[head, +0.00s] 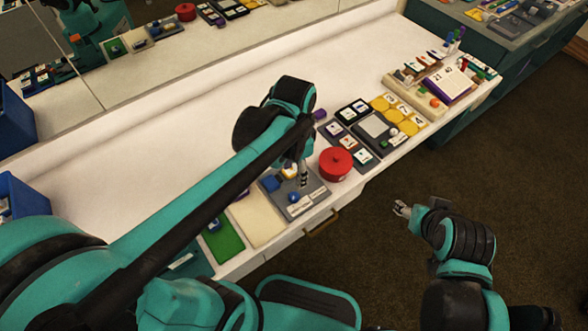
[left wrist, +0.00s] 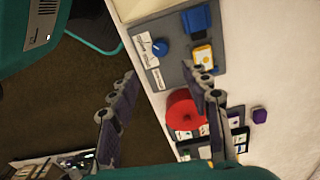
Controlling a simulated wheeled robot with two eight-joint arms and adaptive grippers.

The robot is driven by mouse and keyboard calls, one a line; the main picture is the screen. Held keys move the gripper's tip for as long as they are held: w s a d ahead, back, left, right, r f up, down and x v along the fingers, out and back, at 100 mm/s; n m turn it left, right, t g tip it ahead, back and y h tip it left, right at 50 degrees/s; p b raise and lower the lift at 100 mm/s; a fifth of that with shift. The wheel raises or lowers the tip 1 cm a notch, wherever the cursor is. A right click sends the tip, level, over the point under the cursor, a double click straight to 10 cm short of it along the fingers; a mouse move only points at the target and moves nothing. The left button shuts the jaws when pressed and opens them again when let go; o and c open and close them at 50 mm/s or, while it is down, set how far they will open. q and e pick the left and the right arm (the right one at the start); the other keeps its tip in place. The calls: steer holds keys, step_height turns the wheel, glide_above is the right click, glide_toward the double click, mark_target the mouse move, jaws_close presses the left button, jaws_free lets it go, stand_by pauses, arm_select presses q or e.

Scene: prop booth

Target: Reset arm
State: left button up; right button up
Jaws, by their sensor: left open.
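My left gripper (head: 303,175) hangs over the grey board at the front of the white counter. Its fingers stand apart with nothing between them in the left wrist view (left wrist: 160,72). The grey board (head: 312,188) carries a blue knob (head: 294,197), a blue block (head: 271,183) and white labels. A red round object (head: 336,163) sits just right of the gripper; whether they touch is unclear. My right gripper (head: 402,208) is beyond the counter's front edge, above the dark floor. Its fingers are too small to judge.
The white counter (head: 190,118) is bare along its back half. A green card (head: 224,240) and a cream board (head: 257,218) lie left of the grey board. Yellow pieces, cards and a purple-edged board (head: 448,84) fill the right. Blue bins (head: 22,198) stand at far left.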

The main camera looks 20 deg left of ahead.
stand_by(0.4)
arm_select(q)
steer(key=s+a+r+n+t, duration=0.2)
steer(key=s+a+n+t, duration=0.1)
steer(key=a+n+t, duration=0.2)
steer(key=n+t, duration=0.2)
steer(key=n, duration=0.1)
steer(key=shift+s+a+n, duration=0.35)
steer(key=shift+n, duration=0.05)
